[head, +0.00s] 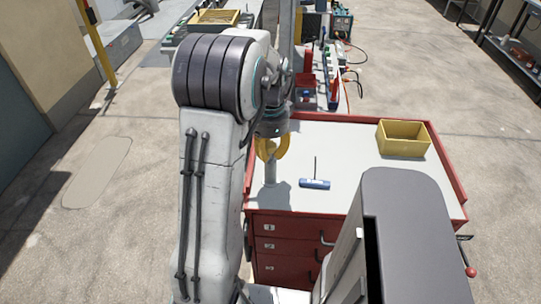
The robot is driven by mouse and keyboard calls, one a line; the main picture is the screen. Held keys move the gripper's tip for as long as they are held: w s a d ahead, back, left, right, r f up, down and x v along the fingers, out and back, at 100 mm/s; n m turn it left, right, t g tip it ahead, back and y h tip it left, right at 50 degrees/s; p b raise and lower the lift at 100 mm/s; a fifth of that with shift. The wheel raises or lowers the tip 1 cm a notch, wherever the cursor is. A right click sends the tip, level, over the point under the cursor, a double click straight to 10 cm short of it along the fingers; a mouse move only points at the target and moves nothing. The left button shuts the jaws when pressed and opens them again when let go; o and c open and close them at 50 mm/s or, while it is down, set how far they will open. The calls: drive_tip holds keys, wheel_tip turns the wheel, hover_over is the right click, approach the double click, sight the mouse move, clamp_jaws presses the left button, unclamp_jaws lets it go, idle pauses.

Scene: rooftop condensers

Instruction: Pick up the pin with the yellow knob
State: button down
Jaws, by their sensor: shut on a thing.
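My gripper (271,147) is at the end of my arm, low over the left side of the red cabinet's pale top. It is shut on a pin (270,172), whose pale grey shaft points down below the yellow parts at the gripper. I cannot tell clearly how much of the yellow is the knob and how much is the fingers. The shaft's lower end is close to the top; I cannot tell whether it touches. My arm hides the area to the left.
A blue piece (314,184) with a thin dark upright rod lies right of the pin. A yellow bin (403,139) stands at the back right of the red cabinet (290,237), which has raised red edges. A bench with tools and cables (333,70) stands behind. Clear surface lies between them.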

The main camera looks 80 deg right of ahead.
wheel_tip(320, 180, up, 28)
drive_tip(key=p, duration=1.3)
idle(0.5)
drive_tip(key=shift+f, duration=0.2)
idle(0.5)
